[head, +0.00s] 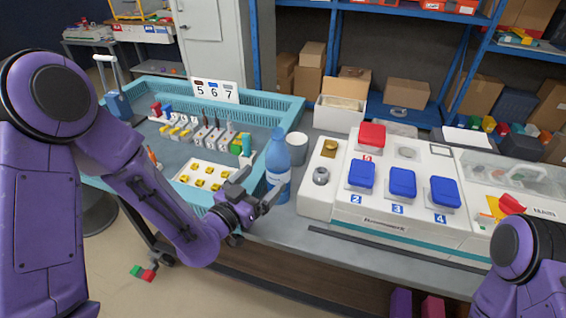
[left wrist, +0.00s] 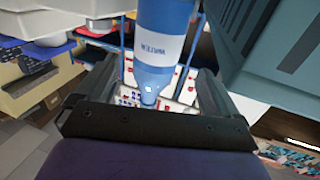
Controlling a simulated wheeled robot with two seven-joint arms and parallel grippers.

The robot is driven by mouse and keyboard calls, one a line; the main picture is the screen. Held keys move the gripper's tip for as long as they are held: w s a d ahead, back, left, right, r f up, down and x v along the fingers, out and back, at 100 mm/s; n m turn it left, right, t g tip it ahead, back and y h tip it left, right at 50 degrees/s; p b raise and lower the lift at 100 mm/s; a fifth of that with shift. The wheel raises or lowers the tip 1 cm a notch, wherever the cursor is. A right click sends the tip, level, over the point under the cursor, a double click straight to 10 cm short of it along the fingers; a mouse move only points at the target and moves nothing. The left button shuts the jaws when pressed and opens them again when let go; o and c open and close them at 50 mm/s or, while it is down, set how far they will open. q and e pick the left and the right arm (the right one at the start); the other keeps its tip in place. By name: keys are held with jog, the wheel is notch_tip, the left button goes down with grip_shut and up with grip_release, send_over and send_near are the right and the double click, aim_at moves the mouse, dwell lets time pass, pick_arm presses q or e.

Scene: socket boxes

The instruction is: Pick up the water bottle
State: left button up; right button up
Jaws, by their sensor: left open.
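The blue water bottle (head: 278,150) stands upright on the grey table, between the teal tray and the white socket box. It has a white label. My left gripper (head: 262,193) is open at the bottle's lower part, and one finger hides some of it. In the left wrist view the bottle (left wrist: 165,45) shows between the two spread fingers (left wrist: 150,95), with a gap on each side. Whether a finger touches it, I cannot tell. Only part of my right arm shows at the lower right; its gripper is out of view.
The teal tray (head: 262,107) holds tools and a plate with yellow pieces to the left. A grey cup (head: 298,146) stands close behind the bottle. The white socket box (head: 385,212) with blue and red covers is to the right. Shelves with cartons stand behind.

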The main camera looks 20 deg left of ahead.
aim_at(282, 160)
pick_arm(q)
jog(key=p+x, duration=0.1)
jog(key=x, duration=0.2)
jog(key=p+x, duration=0.1)
jog(key=x, duration=0.1)
jog(key=p+x, duration=0.1)
jog(key=x, duration=0.2)
jog(key=shift+w+d+r, duration=0.25)
jog(key=shift+d+r, duration=0.05)
jog(key=shift+w+d, duration=0.1)
jog(key=c, duration=1.3)
jog(key=shift+o, duration=0.2)
